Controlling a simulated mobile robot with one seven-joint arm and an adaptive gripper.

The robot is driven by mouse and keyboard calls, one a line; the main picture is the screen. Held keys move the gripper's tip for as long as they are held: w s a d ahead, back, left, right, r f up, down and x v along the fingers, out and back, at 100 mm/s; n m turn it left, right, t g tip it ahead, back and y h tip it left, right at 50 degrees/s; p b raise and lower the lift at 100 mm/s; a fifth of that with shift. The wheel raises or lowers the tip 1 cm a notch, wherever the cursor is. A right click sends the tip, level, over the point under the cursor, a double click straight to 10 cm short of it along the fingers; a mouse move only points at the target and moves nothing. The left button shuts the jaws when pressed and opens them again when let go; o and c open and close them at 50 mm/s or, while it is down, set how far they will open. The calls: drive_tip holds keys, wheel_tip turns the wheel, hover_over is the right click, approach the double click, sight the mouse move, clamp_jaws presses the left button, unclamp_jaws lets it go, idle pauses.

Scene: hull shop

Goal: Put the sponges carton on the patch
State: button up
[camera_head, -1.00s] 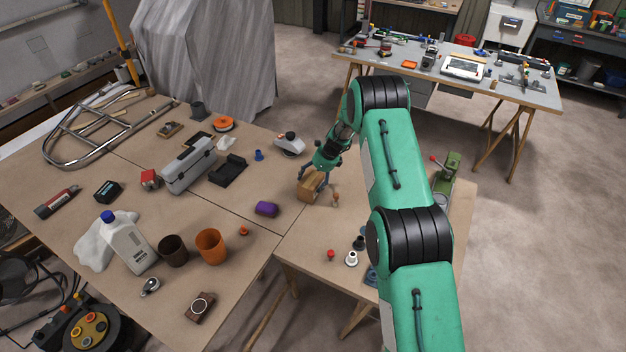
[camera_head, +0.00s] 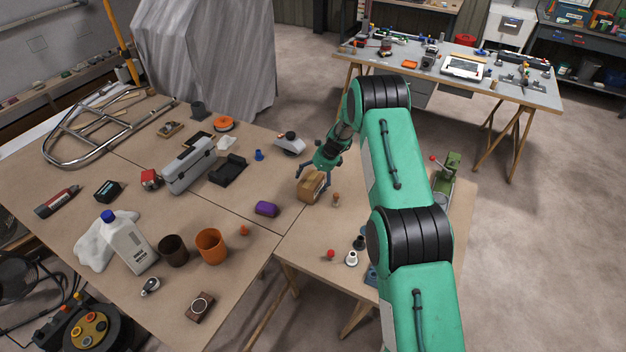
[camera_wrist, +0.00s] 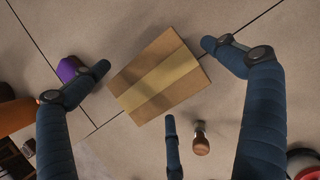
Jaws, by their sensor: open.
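The sponges carton, which I take to be the brown cardboard box with a tan tape band (camera_head: 311,187), sits on the right-hand bench top in the head view. In the wrist view the carton (camera_wrist: 160,78) lies tilted in the picture, with bare bench around it. My gripper (camera_head: 314,173) is at the carton's far side in the head view. In the wrist view the blue fingers of my gripper (camera_wrist: 155,65) are spread wide, with gaps between them and the carton. I cannot make out a patch with certainty in either view; my arm hides part of the bench.
A purple block (camera_head: 266,209) lies left of the carton. A small wooden-handled piece (camera_head: 336,199) stands close to its right, also in the wrist view (camera_wrist: 201,140). A red knob (camera_head: 331,254) and a white piece (camera_head: 351,259) stand nearer. An orange cup (camera_head: 210,245) is at left.

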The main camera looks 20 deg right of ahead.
drive_tip(key=v, duration=1.1)
drive_tip(key=shift+d+r, duration=0.15)
drive_tip(key=shift+r, duration=0.2)
drive_tip(key=shift+s, duration=0.1)
drive_tip(key=s+a+r+n, duration=0.35)
drive_tip(key=s+r, duration=0.35)
drive_tip(key=r, duration=0.4)
drive_tip(key=s+a+r+n+h, duration=0.1)
drive_tip(key=s+a+r+n, duration=0.35)
drive_tip(key=r, duration=0.75)
drive_tip(key=s+a+r+n, duration=0.1)
drive_tip(key=s+r+n, duration=0.3)
drive_tip(key=s+r, duration=0.65)
drive_tip(key=s+a+r+n+t+h, duration=0.15)
drive_tip(key=s+r+n, duration=0.25)
drive_tip(key=s, duration=0.5)
drive_tip(key=s+a+r+n+y, duration=0.1)
drive_tip(key=s+a+r+n, duration=0.15)
drive_tip(key=s+r, duration=0.45)
drive_tip(key=s+f+n+t+h, duration=0.1)
drive_tip(key=s+f+n, duration=0.2)
drive_tip(key=s+n, duration=0.5)
drive_tip(key=s+d, duration=0.1)
drive_tip(key=s, duration=1.1)
drive_tip(key=shift+s+h, duration=0.2)
drive_tip(key=shift+h, duration=0.15)
